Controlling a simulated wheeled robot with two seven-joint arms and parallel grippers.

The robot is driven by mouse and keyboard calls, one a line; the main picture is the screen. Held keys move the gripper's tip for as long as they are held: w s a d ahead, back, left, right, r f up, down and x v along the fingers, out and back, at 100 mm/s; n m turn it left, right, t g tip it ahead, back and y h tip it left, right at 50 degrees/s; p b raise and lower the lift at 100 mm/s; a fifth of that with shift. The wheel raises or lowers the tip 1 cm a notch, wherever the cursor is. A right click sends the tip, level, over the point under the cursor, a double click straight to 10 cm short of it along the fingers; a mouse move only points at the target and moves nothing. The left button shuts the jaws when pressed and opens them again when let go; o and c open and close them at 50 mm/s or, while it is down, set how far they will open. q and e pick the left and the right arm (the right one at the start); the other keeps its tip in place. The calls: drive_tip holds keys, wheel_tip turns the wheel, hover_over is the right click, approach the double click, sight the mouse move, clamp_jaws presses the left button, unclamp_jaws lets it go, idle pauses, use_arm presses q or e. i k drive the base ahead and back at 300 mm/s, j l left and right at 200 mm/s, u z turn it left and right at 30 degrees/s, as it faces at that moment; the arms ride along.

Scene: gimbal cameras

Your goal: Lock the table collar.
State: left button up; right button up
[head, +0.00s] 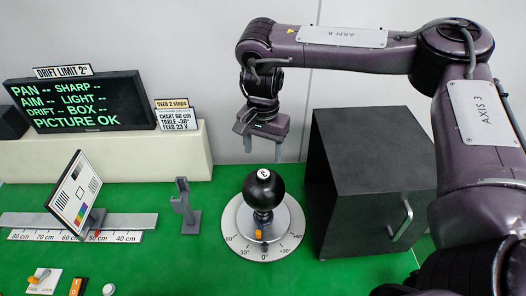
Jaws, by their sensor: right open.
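The round table (237,236) is a pale disc with a degree scale on its front edge. A black ball-shaped camera (264,194) with a white round mark on top stands at its centre on a grey base. A small orange knob (258,234), which may belong to the table collar, shows at the front of that base, near the 0° mark. My right gripper (263,152) is open and empty, pointing down behind and above the ball, apart from it. My left gripper is out of view.
A dark box (350,190) with a handle stands right of the table. A grey post (185,208) and a test chart (75,190) on a ruled rail are to the left. A lever plate (43,281) is front left. A monitor (75,103) reads PICTURE OK.

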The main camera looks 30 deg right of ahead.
sight(258, 232)
drive_tip(key=k+j, duration=0.5)
drive_tip(key=k, duration=0.2)
drive_tip(key=k+j, duration=0.45)
drive_tip(key=k, duration=0.2)
